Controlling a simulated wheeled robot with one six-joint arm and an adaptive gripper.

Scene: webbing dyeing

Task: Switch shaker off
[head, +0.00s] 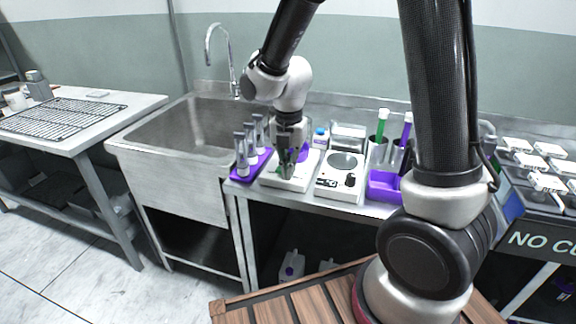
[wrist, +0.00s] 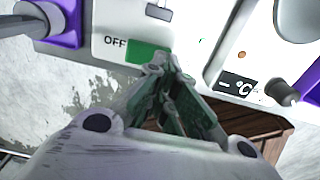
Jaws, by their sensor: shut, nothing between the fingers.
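The shaker (head: 277,182), a white box-shaped unit, stands on the steel bench below my gripper (head: 287,170). In the wrist view the front of the white unit (wrist: 115,20) shows the label "OFF" with a green patch (wrist: 146,51) beside it. My gripper (wrist: 163,70) is shut and empty, its fingertips right at the lower edge of the green patch. I cannot tell whether they touch it. The fingers partly hide the unit's front edge, and the arm hides part of its top in the head view.
A white unit with a knob and a "°C" mark (head: 340,177) stands close on the right. A purple rack with several tubes (head: 248,168) is close on the left, beside the sink (head: 175,147). A purple tray (head: 383,186) is further right.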

